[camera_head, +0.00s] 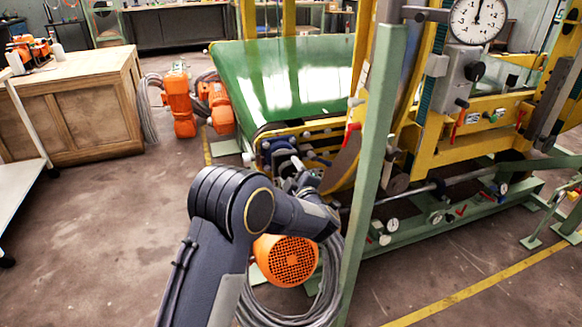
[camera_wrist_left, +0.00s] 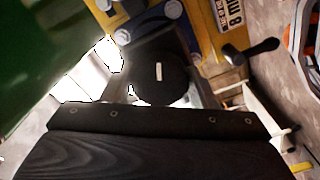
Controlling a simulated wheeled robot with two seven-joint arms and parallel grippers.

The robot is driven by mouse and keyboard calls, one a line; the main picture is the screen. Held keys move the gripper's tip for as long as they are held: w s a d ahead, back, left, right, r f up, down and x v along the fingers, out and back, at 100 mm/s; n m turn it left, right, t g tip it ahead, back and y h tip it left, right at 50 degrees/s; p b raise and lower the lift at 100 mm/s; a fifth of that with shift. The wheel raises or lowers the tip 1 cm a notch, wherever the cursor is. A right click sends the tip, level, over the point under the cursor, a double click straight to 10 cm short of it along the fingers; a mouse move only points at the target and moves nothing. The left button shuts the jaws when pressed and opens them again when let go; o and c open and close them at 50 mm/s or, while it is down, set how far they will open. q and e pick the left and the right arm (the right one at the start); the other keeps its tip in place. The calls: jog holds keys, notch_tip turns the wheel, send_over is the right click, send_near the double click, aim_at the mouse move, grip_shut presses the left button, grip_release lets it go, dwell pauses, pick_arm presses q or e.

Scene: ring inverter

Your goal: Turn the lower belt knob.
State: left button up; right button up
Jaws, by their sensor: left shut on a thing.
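A black round knob (camera_wrist_left: 158,75) with a short white mark sits in the middle of the left wrist view. My left gripper (camera_head: 306,180) reaches in at the lower front of the yellow machine (camera_head: 425,160), below the green belt (camera_head: 285,75). Its dark body fills the bottom of the left wrist view, with the fingers on either side of the knob, shut on it. In the head view my arm and gripper hide the knob. My right gripper is in neither view.
A green post (camera_head: 374,170) stands just right of my left arm. An orange motor (camera_head: 286,260) and coiled grey cables (camera_head: 325,285) lie below it. A black-handled lever (camera_wrist_left: 252,52) is right of the knob. Open floor (camera_head: 100,220) lies to the left.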

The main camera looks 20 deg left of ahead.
pick_arm(q)
jog(key=m+p, duration=0.3)
jog(key=m, duration=0.2)
jog(key=shift+m+p, duration=0.3)
jog(key=shift+f+m+p, duration=0.15)
jog(key=shift+m+p, duration=1)
jog(key=shift+m, duration=0.85)
jog(key=o, duration=1)
jog(key=shift+c, duration=0.2)
jog(key=shift+s, duration=0.1)
jog(key=v, duration=0.7)
jog(key=shift+s+d+p, duration=0.2)
jog(key=shift+s+p, duration=0.1)
